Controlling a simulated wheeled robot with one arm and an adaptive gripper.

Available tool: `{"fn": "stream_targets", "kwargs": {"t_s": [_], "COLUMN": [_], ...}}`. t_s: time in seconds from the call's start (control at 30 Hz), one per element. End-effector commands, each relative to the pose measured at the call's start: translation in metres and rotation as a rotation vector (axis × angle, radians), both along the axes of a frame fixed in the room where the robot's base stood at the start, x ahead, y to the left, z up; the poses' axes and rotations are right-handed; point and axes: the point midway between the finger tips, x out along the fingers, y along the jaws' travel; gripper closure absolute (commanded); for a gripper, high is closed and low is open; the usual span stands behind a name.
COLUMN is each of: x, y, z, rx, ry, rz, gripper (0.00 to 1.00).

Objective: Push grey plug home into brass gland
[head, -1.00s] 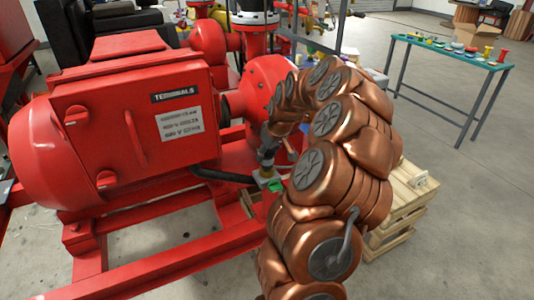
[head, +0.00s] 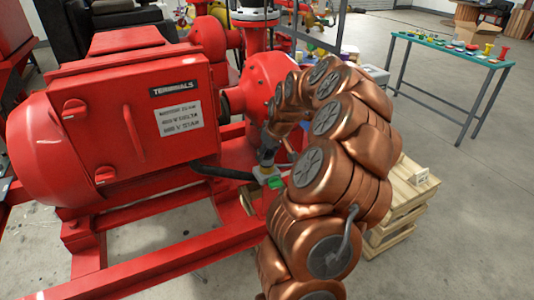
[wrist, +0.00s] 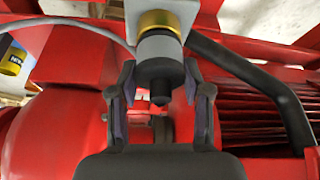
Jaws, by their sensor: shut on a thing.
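The grey plug (wrist: 160,46) shows in the wrist view, with a dark lower end between my gripper's fingertips (wrist: 160,76). My gripper is shut on it. The brass gland (wrist: 159,20) is directly above the plug in that view, set in a light grey fitting (wrist: 185,10). Plug and gland look in line and close together; how deep the plug sits is hidden. In the head view, my gripper (head: 267,155) is small, just above the light fitting (head: 266,174) beside the red machine. The plug is too small to make out there.
A black hose (wrist: 250,72) curves close to the right of the fitting. A thin grey cable (wrist: 75,24) passes on the left. The red motor (head: 130,125) and its frame (head: 180,245) fill the left. A wooden crate (head: 405,190) stands right of my arm.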

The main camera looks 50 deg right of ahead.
Motion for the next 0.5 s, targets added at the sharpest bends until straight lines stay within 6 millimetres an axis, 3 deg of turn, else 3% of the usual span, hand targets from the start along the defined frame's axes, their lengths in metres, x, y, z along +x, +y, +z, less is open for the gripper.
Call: {"fn": "stream_targets", "kwargs": {"t_s": [0.47, 0.5], "x": [0.0, 0.0], "y": [-0.0001, -0.0001], "z": [-0.0042, -0.0042], "rx": [0.0, 0.0], "ry": [0.0, 0.0], "rz": [0.0, 0.0], "gripper": [0.93, 0.49]}}
